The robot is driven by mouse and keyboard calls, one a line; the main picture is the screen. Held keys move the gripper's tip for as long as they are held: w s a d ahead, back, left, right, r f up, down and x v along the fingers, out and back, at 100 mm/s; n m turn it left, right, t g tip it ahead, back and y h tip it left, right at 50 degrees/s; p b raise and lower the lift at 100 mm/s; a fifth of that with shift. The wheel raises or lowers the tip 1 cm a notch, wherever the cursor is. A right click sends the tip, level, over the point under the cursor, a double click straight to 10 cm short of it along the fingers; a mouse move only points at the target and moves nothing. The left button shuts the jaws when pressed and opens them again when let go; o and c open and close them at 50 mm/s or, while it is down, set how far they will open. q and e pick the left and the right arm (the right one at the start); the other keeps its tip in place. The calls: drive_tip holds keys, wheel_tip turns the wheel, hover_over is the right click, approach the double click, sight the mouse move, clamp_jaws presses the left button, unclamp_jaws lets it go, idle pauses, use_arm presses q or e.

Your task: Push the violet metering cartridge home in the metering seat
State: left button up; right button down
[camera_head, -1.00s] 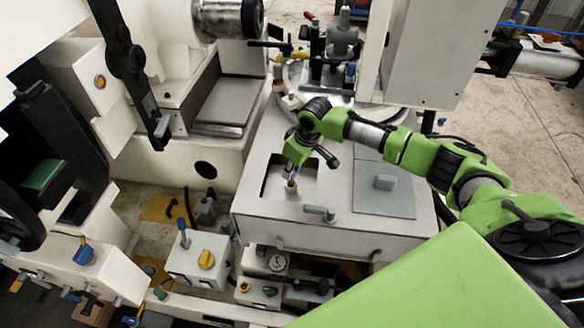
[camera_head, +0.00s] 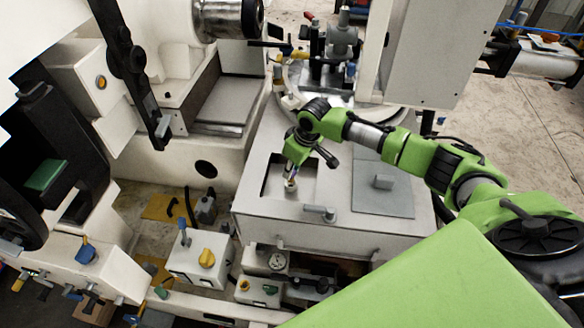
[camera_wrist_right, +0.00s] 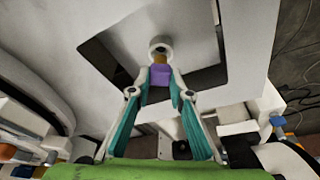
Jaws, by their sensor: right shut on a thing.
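My right gripper (camera_head: 291,177) points down into the square opening in the top of the light grey cabinet. In the wrist view my right gripper (camera_wrist_right: 161,75) has its teal-lined fingers closed around the violet metering cartridge (camera_wrist_right: 160,74). A brass-coloured part (camera_wrist_right: 160,58) shows at the cartridge's far end, against a pale round ring that looks like the metering seat (camera_wrist_right: 159,43). The cartridge lines up with the ring; how deep it sits I cannot tell. In the head view the fingers mostly hide the cartridge. My left gripper is not in view.
A round fixture table (camera_head: 297,90) with a valve body stands behind.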

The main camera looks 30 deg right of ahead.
sight(294, 173)
drive_tip(key=shift+f+b, duration=0.7)
drive_tip(key=shift+f, duration=1.1)
drive_tip(key=c, duration=1.8)
unclamp_jaws()
drive_tip(key=shift+r, duration=0.2)
drive_tip(key=v, duration=1.1)
drive_tip(key=shift+s+d+r, duration=0.1)
drive_tip(key=shift+r, duration=0.25)
drive_tip(key=shift+s+f, duration=0.1)
drive_tip(key=shift+f, duration=0.05)
